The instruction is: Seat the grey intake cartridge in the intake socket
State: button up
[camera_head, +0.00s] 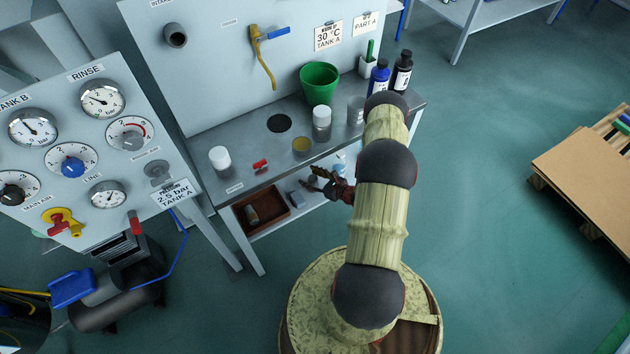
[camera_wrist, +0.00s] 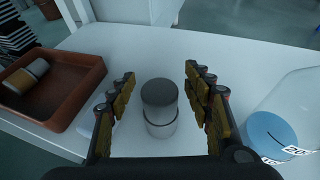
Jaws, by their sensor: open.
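The grey intake cartridge (camera_wrist: 160,105) is a short cylinder with a dark grey upper part and a paler lower part. It stands upright on the white lower shelf in the wrist view. My gripper (camera_wrist: 159,82) is open, with one finger on each side of the cartridge and a visible gap at both sides. In the head view my gripper (camera_head: 318,180) reaches in at the lower shelf, below the bench top; which small grey shape there is the cartridge is unclear. The intake socket (camera_head: 175,35) is a dark round opening at the panel's upper left.
A red-brown tray (camera_wrist: 58,85) holding a brown-and-pale cylinder (camera_wrist: 25,76) is left of my gripper. The bench top (camera_head: 250,150) above carries jars and a green bucket (camera_head: 319,82).

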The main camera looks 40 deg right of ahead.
jog(key=shift+b+x, duration=0.4)
jog(key=shift+x, duration=1.3)
jog(key=shift+c, duration=0.4)
grip_shut()
